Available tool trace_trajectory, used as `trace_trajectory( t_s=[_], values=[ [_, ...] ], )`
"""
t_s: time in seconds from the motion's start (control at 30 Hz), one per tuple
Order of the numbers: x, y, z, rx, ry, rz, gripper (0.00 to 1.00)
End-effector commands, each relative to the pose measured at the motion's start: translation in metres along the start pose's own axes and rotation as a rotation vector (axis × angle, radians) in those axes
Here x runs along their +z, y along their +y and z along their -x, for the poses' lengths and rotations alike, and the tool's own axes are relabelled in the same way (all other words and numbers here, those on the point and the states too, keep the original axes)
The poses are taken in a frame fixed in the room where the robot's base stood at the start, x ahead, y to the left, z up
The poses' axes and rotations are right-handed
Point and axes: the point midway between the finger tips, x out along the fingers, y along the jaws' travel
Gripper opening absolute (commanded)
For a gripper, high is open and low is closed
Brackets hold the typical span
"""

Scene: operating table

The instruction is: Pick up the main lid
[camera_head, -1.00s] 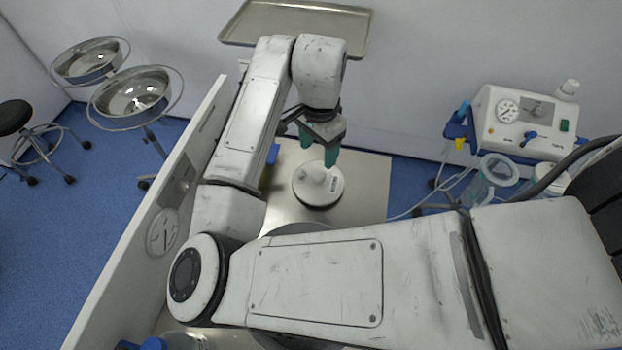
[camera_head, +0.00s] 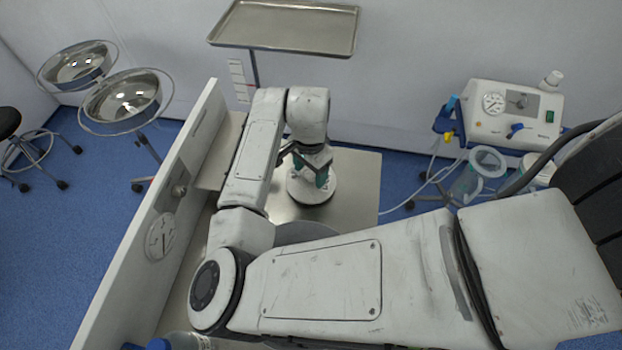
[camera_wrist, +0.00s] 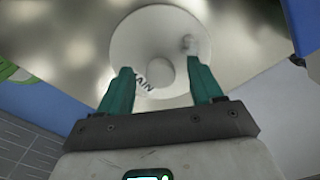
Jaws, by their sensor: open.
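The main lid (camera_wrist: 150,38) is a round white disc with a central knob and dark lettering ending in "AIN" in the wrist view. It lies on the metal table surface and also shows in the head view (camera_head: 313,193), partly hidden by my gripper. My gripper (camera_wrist: 161,80) is open, its two green fingers apart, with the lid's knob between them in the picture. In the head view, the fingers (camera_head: 310,173) are over the lid. I cannot tell whether they touch the knob.
A pale upright panel with a dial (camera_head: 162,234) runs along the table's left side. Bare table surface (camera_head: 358,185) lies right of the lid. A metal tray (camera_head: 285,25) stands behind. A white device with a gauge (camera_head: 510,112) stands at the right, with tubes.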

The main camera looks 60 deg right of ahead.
Motion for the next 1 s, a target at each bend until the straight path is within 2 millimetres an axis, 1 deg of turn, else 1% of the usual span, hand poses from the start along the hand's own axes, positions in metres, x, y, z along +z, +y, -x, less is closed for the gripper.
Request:
trace_trajectory(
  t_s=[0.03,0.07,0.7,1.0],
  values=[
    [0.0000,0.0000,0.0001,0.000,0.000,0.000,0.63],
    [0.0000,0.0000,0.0001,0.000,0.000,0.000,0.61],
    [0.0001,-0.0001,0.0006,0.000,0.000,0.000,0.00],
    [0.0001,-0.0002,0.0007,0.000,0.000,0.000,0.00]
  ],
)
